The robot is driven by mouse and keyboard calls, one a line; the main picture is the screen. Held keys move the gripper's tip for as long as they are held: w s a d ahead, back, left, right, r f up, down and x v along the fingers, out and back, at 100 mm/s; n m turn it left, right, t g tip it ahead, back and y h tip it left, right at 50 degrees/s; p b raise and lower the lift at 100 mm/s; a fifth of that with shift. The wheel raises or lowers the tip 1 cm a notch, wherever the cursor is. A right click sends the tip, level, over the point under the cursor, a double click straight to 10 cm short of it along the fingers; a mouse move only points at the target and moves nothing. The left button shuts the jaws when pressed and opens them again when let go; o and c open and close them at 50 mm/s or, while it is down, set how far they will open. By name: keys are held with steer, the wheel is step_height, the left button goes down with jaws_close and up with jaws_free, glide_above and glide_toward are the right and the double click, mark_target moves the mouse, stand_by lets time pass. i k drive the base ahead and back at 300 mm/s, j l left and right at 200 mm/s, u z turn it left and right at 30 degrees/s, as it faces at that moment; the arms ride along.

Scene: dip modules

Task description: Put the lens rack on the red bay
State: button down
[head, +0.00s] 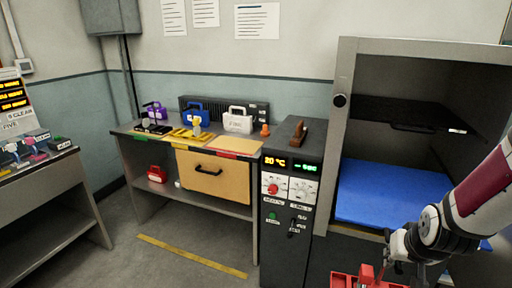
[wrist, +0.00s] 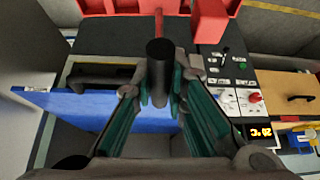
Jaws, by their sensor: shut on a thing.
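My gripper (wrist: 160,88) is shut on a dark upright cylinder, which appears to be the handle of a red rack (wrist: 115,8), taken as the lens rack. In the head view the gripper (head: 392,258) is at the lower right, and the red rack (head: 345,282) shows beside it, cut off by the bottom edge. The rack is in front of the dark cabinet, off the bench. A red strip (head: 227,155) marks the bench's front edge, before a tan mat (head: 236,145); this looks like the red bay, and nothing stands on the mat.
The bench (head: 128,129) carries purple, blue (head: 195,116) and white (head: 238,122) cases at the back and a yellow item on its yellow area. The control cabinet (head: 290,160) bears a brown object. An open chamber with a blue floor (head: 390,190) is at right.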

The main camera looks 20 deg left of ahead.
mark_target(236, 144)
steer(key=i+j+u, duration=0.15)
steer(key=u, duration=0.25)
steer(key=i+j+u, duration=0.15)
steer(key=j+u, duration=0.25)
steer(key=i+j+u, duration=0.15)
steer(key=u, duration=0.3)
steer(key=i+u, duration=0.25)
steer(key=u, duration=0.15)
steer(key=i+j, duration=0.1)
steer(key=i, duration=0.2)
steer(key=i+j+z, duration=0.1)
steer(key=i, duration=0.2)
steer(key=i+j+z, duration=0.1)
steer(key=i+z, duration=0.15)
steer(key=z, duration=0.25)
steer(key=i+j+z, duration=0.25)
steer(key=z, duration=0.2)
